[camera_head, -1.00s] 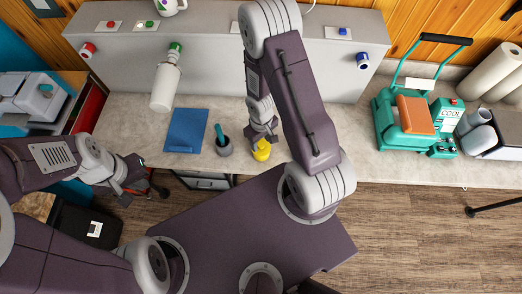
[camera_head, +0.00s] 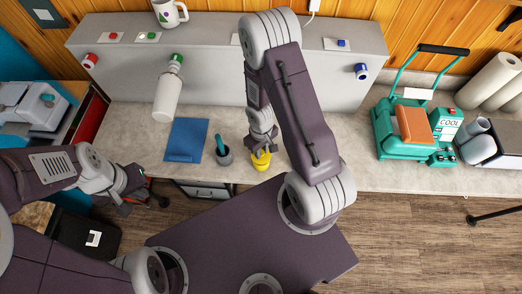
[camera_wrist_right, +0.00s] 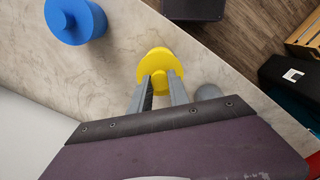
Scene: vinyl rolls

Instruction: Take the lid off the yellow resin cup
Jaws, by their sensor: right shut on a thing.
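The yellow resin cup (camera_head: 261,164) stands on the worktop near its front edge, below my right arm. My right gripper (camera_head: 261,151) reaches down onto its top. In the right wrist view, the round yellow lid (camera_wrist_right: 153,55) lies at the tips of my right gripper (camera_wrist_right: 163,84). The two fingers are shut on the small knob at its middle. The lid hides the cup in that view, and I cannot tell whether lid and cup are apart. My left gripper (camera_head: 133,195) hangs at the left, empty and apparently open, away from the cup.
A blue lidded cup (camera_wrist_right: 76,20) shows in the wrist view. A teal machine (camera_head: 402,130) stands at the right.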

